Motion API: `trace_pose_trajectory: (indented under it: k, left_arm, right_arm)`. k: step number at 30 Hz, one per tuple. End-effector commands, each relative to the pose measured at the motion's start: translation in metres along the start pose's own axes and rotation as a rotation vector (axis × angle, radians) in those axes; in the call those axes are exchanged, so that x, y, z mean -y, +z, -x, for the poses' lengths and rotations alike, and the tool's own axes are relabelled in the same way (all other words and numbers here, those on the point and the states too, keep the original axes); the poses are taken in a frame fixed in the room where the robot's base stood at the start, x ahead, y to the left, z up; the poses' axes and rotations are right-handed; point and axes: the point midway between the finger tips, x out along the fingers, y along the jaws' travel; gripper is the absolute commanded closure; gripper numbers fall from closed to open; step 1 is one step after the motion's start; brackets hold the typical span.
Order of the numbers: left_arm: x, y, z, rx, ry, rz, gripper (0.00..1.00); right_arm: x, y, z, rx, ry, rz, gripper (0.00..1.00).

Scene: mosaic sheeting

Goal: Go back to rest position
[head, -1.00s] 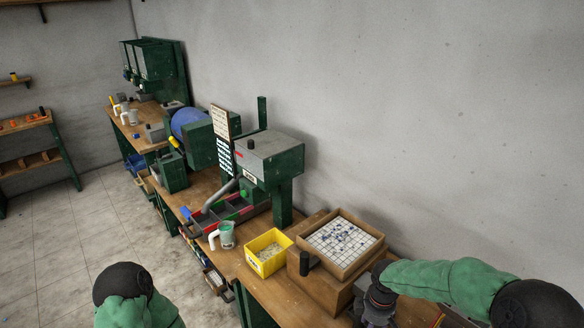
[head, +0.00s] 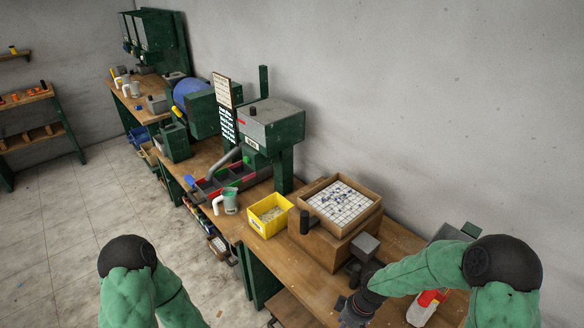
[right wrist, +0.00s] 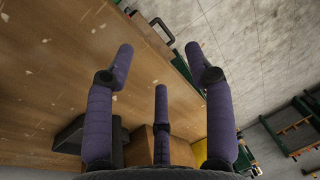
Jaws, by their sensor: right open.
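My right gripper (right wrist: 160,65) is open and empty in the right wrist view, its purple fingers spread apart over the bench edge. In the head view my right gripper (head: 352,314) is at the lower right, in front of the wooden bench (head: 310,278), partly cut off by the frame's lower edge. My right arm, in a green sleeve, comes in from the right. My left arm shows at the lower left over the floor, but its gripper is out of view.
A wooden box with a tray of white and blue tiles (head: 341,201) stands on the bench. Beside it are a yellow bin (head: 270,215) and a mug (head: 229,201). A green machine (head: 272,128) stands farther back. A red and white object (head: 428,304) lies near my right arm. The floor at left is clear.

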Motion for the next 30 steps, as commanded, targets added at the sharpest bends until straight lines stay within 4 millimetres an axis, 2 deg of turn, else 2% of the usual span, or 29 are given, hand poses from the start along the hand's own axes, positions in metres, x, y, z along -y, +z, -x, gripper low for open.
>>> trace_pose_trajectory:
  k: [1, 6, 12, 18, 30]
  left_arm:
    - [0.001, 0.000, -0.003, 0.000, 0.000, 0.000, 0.60]
    - [0.004, 0.000, -0.011, 0.000, 0.000, 0.000, 0.60]
    - [0.006, -0.001, -0.018, 0.000, 0.000, 0.000, 0.60]
    - [0.007, -0.001, -0.021, 0.000, 0.000, 0.000, 0.60]
    - [0.007, -0.001, -0.021, 0.000, 0.000, 0.000, 0.60]
  right_arm:
    - [0.011, 0.007, -0.019, -0.007, -0.028, -0.055, 0.46]
    - [0.050, 0.028, -0.074, -0.049, -0.099, -0.320, 0.46]
    - [0.085, 0.062, -0.119, -0.068, -0.127, -0.634, 0.46]
    - [0.101, 0.085, -0.137, -0.071, -0.114, -0.816, 0.46]
    - [0.104, 0.089, -0.139, -0.073, -0.109, -0.850, 0.46]
